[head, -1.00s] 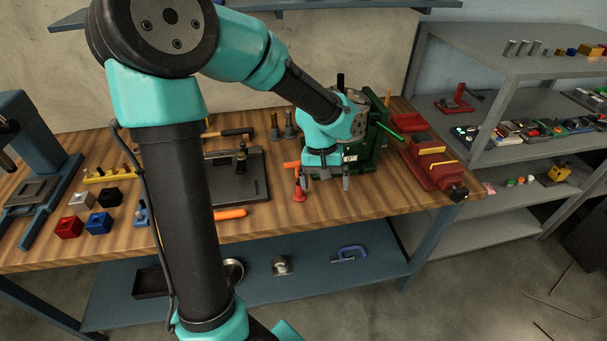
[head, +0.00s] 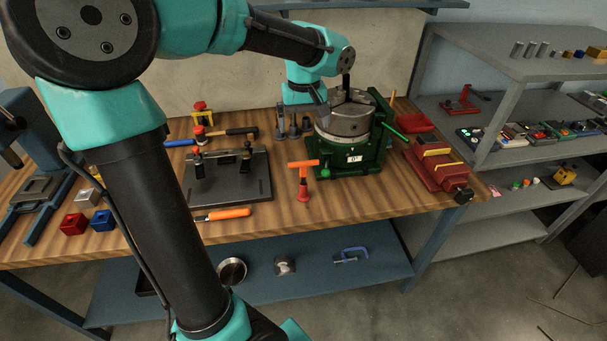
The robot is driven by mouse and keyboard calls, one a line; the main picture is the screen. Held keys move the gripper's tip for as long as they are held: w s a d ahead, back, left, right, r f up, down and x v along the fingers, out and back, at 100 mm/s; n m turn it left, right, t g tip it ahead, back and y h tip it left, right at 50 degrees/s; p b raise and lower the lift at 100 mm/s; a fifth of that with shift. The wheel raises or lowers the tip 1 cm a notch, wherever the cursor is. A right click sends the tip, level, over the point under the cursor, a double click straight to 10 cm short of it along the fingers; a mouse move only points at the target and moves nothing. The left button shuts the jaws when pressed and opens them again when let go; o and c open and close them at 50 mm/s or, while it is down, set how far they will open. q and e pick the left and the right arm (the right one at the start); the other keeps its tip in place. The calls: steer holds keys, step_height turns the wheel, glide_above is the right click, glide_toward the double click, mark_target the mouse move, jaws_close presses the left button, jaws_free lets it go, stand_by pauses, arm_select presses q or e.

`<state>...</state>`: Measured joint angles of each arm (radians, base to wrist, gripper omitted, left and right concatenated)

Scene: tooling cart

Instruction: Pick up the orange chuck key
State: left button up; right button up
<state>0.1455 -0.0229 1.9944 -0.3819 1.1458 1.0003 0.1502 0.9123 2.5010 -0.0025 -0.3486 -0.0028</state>
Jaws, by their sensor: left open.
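The orange chuck key (head: 303,168) stands upright on the wooden bench, with its orange T-shaped handle on top and a red foot below. It is just left of the green rotary table and its round grey chuck (head: 348,120), and nothing covers it. My left gripper (head: 303,110) is behind and above the key, beside the chuck. It is open and apart from the key. Its fingers are small here and overlap some small upright tools behind the chuck. My right gripper is not in the picture.
A dark fixture plate (head: 228,182) lies left of the key. An orange-handled tool (head: 228,214) lies near the front edge. A red vise (head: 437,165) is at the right. My left arm covers part of the bench's left side. Bench space in front of the key is clear.

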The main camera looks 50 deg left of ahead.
mark_target(304, 162)
arm_select(q)
step_height(304, 162, down, 10)
steer(key=shift+f, duration=0.1)
stand_by(0.4)
steer(key=shift+s+d+f, duration=0.1)
steer(key=shift+f, duration=1.2)
steer(key=shift+s+f, duration=0.1)
steer(key=shift+f, duration=1.2)
steer(key=c, duration=0.8)
steer(key=shift+r, duration=0.15)
